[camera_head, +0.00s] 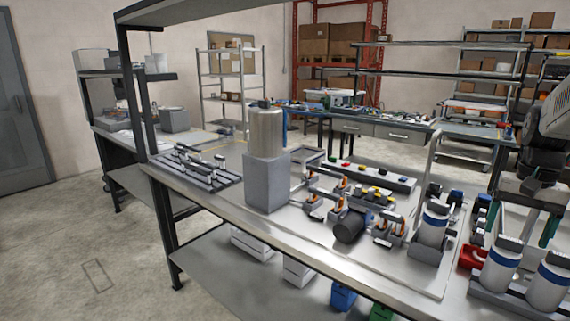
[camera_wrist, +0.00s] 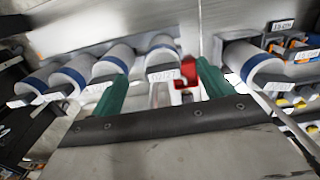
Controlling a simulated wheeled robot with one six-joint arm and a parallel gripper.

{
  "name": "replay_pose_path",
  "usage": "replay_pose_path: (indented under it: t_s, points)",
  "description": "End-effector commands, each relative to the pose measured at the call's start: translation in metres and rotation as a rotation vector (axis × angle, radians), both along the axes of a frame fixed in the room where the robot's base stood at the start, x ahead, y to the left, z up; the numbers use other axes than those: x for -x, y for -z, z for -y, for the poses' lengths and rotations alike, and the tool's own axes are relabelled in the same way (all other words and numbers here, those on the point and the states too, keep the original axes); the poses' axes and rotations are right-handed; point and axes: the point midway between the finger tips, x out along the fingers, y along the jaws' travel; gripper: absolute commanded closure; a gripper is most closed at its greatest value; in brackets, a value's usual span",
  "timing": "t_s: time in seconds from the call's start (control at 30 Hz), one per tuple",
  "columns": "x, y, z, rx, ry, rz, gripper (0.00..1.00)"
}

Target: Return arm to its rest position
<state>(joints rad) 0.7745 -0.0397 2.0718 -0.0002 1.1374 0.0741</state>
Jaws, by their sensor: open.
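My gripper (camera_head: 527,222) is at the right edge of the head view, above the workbench's right part. In the wrist view my gripper (camera_wrist: 162,84) shows two green fingers spread apart with nothing between them. White cylindrical dispensers with blue bands stand near it: one (camera_head: 502,268) and another (camera_head: 553,284) in the head view at lower right. In the wrist view a row of them appears ahead of the fingers, one (camera_wrist: 160,52) between the fingertips and one (camera_wrist: 250,66) to the right. My arm hides part of the bench behind it.
The workbench (camera_head: 345,258) carries a grey pedestal with a metal cylinder (camera_head: 266,135), a dark slotted rack (camera_head: 195,167), several small orange-and-grey fixtures and a red bin (camera_head: 472,258). An overhead shelf (camera_head: 190,10) crosses the upper left. Open floor (camera_head: 70,250) lies at left.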

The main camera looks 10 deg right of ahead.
Motion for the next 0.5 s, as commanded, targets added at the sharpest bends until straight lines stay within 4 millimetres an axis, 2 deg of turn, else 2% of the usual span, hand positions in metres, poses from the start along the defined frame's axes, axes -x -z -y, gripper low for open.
replay_pose_path:
  t_s: [0.07,0.17,0.4,0.5]
  points:
    - [0.013,0.006,-0.019,-0.022,-0.023,-0.022,0.21]
    - [0.023,0.004,-0.062,-0.028,-0.106,-0.030,0.21]
    - [0.059,-0.002,-0.184,-0.007,-0.406,-0.010,0.21]
    - [0.081,-0.001,-0.226,0.011,-0.544,0.016,0.21]
